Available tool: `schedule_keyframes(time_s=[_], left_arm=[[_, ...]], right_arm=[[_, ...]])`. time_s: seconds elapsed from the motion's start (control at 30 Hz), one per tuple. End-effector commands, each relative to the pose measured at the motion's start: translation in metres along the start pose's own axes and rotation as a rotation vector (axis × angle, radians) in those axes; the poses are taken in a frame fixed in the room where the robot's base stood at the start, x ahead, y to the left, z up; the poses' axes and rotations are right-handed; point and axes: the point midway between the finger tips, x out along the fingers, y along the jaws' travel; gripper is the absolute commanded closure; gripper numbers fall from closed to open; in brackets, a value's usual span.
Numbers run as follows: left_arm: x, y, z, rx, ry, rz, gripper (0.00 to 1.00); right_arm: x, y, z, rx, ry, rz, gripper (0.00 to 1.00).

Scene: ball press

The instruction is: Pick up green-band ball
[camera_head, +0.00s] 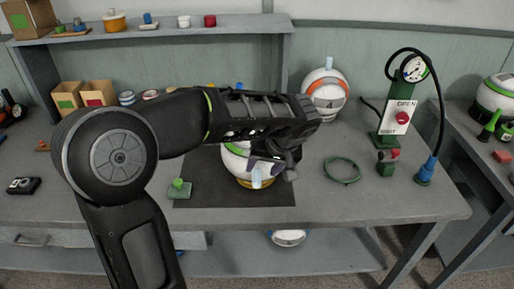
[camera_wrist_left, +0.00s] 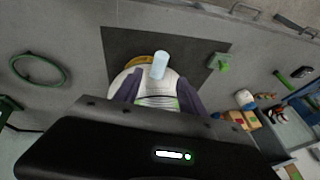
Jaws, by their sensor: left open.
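The green-band ball (camera_head: 236,163), white with a green stripe, sits on a yellow ring-like base (camera_head: 257,184) on a dark mat (camera_head: 205,162). A pale blue cylinder sticks out of it. In the left wrist view the ball (camera_wrist_left: 150,84) lies between the two purple-grey fingers, with the cylinder (camera_wrist_left: 160,64) near their tips. My left gripper (camera_head: 266,170) is open around the upper part of the ball; I cannot tell whether the fingers touch it. My arm hides part of the ball in the head view. My right gripper is not in view.
A white ball with an orange band (camera_head: 326,95) stands at the back. A green pump with a gauge (camera_head: 391,112) and a green ring (camera_head: 342,170) are on the right. A green block (camera_head: 179,189) lies on the mat's left edge. A shelf (camera_head: 240,27) spans the back.

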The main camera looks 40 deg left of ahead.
Motion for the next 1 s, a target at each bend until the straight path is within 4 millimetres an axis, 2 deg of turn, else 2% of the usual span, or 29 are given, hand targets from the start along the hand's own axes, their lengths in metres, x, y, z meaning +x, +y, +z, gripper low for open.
schedule_keyframes(time_s=[0.3,0.67,0.77,1.0], left_arm=[[0.024,0.0,0.0,0.001,-0.002,0.0,0.52],[0.029,0.001,0.0,0.002,-0.002,0.0,0.52],[0.037,0.001,0.0,0.003,-0.005,0.0,0.52],[0.071,0.002,0.0,0.003,-0.004,-0.001,0.52]], right_arm=[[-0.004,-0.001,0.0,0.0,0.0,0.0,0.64],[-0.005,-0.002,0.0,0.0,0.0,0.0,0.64],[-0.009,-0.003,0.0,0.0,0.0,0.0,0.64],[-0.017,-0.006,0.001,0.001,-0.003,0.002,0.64]])
